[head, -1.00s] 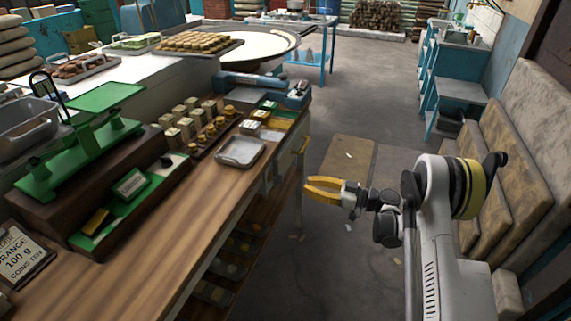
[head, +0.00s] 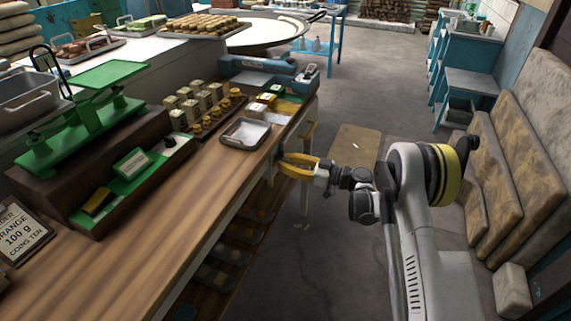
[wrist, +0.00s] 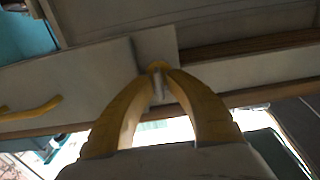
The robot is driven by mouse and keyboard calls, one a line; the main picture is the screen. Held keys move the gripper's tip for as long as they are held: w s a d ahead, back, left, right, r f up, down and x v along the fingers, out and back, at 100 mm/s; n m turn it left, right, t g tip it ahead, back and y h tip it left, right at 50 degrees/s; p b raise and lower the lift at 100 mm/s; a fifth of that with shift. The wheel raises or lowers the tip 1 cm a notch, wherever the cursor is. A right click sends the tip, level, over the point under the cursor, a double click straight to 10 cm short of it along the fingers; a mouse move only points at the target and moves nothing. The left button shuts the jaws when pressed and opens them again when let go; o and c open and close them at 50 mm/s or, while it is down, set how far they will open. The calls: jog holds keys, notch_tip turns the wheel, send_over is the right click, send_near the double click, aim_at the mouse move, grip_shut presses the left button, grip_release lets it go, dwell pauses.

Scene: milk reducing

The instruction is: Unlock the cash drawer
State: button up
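My gripper (head: 281,166) has yellow curved fingers and is at the counter's right side, just below the top edge near the metal tray. In the wrist view my gripper (wrist: 158,66) has its fingertips together in front of a pale panel (wrist: 80,85), which appears to be the drawer front. A small grey piece (wrist: 158,82) shows between the fingers near the tips; it may be a key, but it is too small to be sure. A yellow handle (wrist: 30,110) is on the panel to the left. The lock is not clearly visible; the fingertips may hide it.
The wooden counter (head: 185,215) holds a metal tray (head: 245,133), a green scale (head: 85,125), small boxes and a blue device (head: 260,72). Open shelves with goods lie under the counter. Padded slabs (head: 540,150) lean at the right.

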grip_shut()
jog(key=shift+m, duration=0.3)
jog(key=m, duration=0.3)
jog(key=shift+w+m, duration=0.1)
jog(key=shift+m, duration=0.3)
jog(key=m, duration=0.4)
jog(key=shift+m, duration=0.3)
jog(key=m, duration=0.4)
jog(key=shift+w+d+f, duration=0.1)
jog(key=shift+f+m, duration=0.1)
jog(key=shift+m, duration=2.3)
